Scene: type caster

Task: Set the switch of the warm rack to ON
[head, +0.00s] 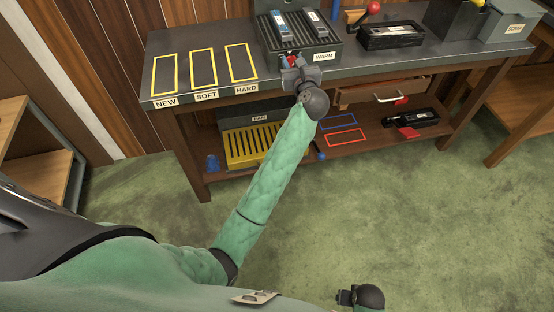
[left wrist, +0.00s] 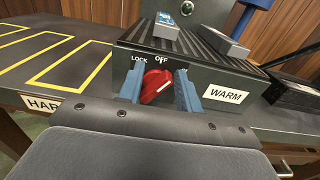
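The warm rack (left wrist: 222,76) is a dark ribbed box with a WARM label; it stands on the bench in the head view (head: 335,46). Its switch is a red knob (left wrist: 157,86) on the front face. LOCK and OFF are printed above it; no ON mark is visible. The knob's ridge looks tilted, and its exact setting is unclear. My left gripper (left wrist: 160,90) is open, with its blue fingers on either side of the knob; contact is hard to tell. It also shows in the head view (head: 291,62). My right gripper (head: 345,297) is low at the bottom edge, its fingers unclear.
Two grey-blue cartridges (head: 281,25) lie on the rack. Yellow outlines (head: 203,69) marked NEW, SOFT and HARD are empty on the bench's left. A black device (head: 390,36) stands right of the rack. A drawer (head: 375,94) and a lower shelf with a yellow slotted tray (head: 250,146) are below.

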